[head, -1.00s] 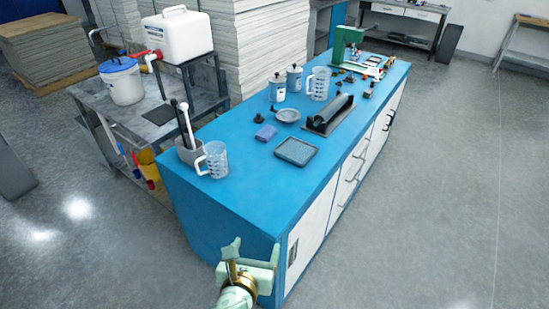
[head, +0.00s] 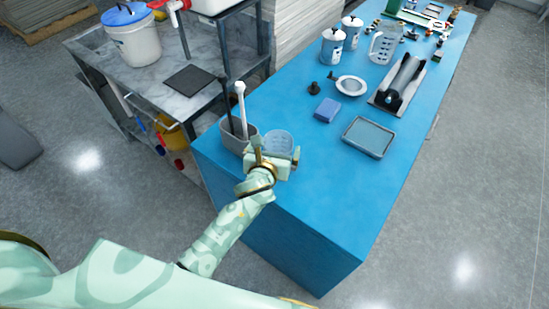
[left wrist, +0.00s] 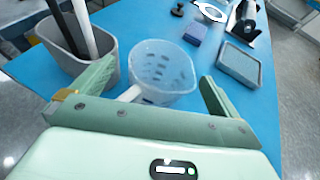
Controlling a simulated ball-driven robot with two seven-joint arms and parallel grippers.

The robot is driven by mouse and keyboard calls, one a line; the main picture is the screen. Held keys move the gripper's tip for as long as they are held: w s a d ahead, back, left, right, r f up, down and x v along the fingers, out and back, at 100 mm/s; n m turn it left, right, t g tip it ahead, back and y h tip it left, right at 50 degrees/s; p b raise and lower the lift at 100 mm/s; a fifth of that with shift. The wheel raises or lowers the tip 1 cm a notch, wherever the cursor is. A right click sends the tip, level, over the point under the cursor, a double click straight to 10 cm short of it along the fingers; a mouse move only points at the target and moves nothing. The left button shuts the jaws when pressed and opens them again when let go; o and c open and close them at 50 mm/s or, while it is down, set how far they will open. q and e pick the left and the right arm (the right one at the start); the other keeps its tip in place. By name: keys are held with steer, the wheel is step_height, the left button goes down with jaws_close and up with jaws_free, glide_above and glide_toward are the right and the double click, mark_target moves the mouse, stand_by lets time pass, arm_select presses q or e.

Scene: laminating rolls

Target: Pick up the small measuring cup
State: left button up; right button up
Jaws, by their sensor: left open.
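The small measuring cup (head: 279,143) is clear plastic and stands upright near the left end of the blue bench, partly hidden by my gripper in the head view. In the left wrist view the cup (left wrist: 163,70) shows its open mouth, with its pale handle toward the lower left. My left gripper (head: 274,156) is at the near side of the cup. In the left wrist view the open left gripper (left wrist: 155,82) has one finger on each side of the cup, with gaps between. My right gripper is in neither view.
A grey holder (head: 237,138) with a black and a white handle stands close left of the cup. A blue sponge (head: 327,110), a grey tray (head: 368,137), a strainer dish (head: 350,86) and a larger jug (head: 384,43) lie farther along. The bench's near right top (head: 320,200) is clear.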

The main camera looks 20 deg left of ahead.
arm_select(q)
steer(key=shift+x, duration=1.45)
steer(key=shift+s+d, duration=0.1)
steer(key=shift+d, duration=0.05)
steer(key=c, duration=1.3)
